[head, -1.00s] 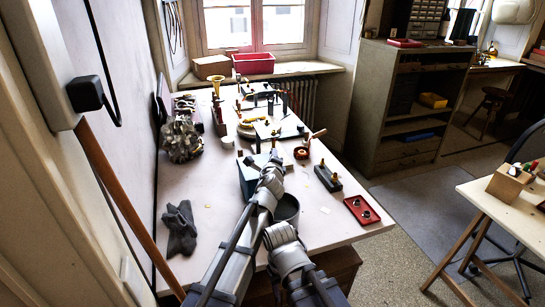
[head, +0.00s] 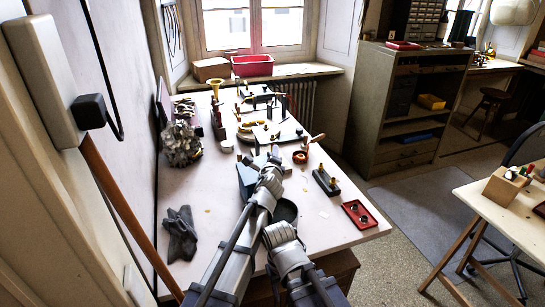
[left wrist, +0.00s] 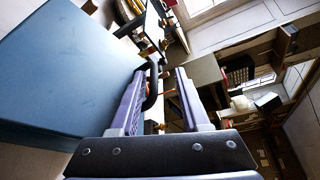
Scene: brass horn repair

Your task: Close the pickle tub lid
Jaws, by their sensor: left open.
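A blue box-like tub (head: 246,178) stands on the bench in the head view, partly hidden by my left arm. In the left wrist view its broad flat blue panel (left wrist: 65,75) fills the left side, close to the fingers. I cannot tell from these views how the lid sits. A dark curved handle (left wrist: 153,85) shows beside the panel, between the fingers. My left gripper (head: 274,160) is at the tub's right side; in the left wrist view it (left wrist: 158,95) is open around the handle, with gaps at the fingers. My right gripper's fingers do not show.
A dark green bowl (head: 286,209) is beside my arm. Grey gloves (head: 180,233) lie on the left. The bench's front left is mostly clear.

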